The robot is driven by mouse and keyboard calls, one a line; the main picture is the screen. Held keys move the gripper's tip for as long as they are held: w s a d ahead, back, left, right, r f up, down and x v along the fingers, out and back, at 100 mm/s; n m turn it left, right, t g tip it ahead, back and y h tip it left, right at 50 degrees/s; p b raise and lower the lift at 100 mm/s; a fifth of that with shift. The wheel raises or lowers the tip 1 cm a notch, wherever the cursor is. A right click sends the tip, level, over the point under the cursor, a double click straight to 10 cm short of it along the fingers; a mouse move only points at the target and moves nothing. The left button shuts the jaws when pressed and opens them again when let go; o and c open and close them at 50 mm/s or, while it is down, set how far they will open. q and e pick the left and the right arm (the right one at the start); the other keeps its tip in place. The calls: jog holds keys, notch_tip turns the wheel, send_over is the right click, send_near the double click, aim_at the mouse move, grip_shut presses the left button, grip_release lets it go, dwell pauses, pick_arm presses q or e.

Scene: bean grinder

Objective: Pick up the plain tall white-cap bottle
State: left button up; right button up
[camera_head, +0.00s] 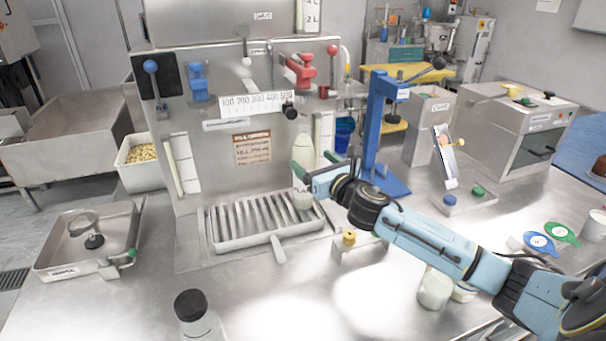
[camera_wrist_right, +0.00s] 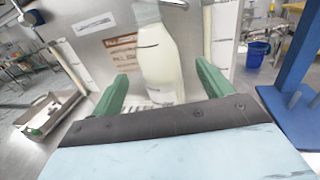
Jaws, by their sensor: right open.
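The tall, pale white bottle (camera_head: 303,151) stands upright at the right end of the slotted drip tray (camera_head: 222,243), against the metal machine. It also shows in the right wrist view (camera_wrist_right: 161,66), where its top runs near the upper edge and I cannot make out its cap clearly. My right gripper (camera_head: 312,163) is open, with its green fingertips beside the bottle's body. In the right wrist view the bottle lies ahead between the two open fingers (camera_wrist_right: 160,82). I cannot tell whether either finger touches it. My left gripper is not in view.
A blue press stand (camera_head: 371,125) rises just right of my right gripper. A black-capped bottle (camera_head: 191,305) stands at the front edge. A metal tray with a scale (camera_head: 60,259) is at left. The counter's front middle is mostly clear.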

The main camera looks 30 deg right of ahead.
aim_at(300, 149)
jog(key=shift+w+d, duration=0.1)
jog(key=shift+w, duration=3.65)
grip_shut()
jog(key=shift+r, duration=0.1)
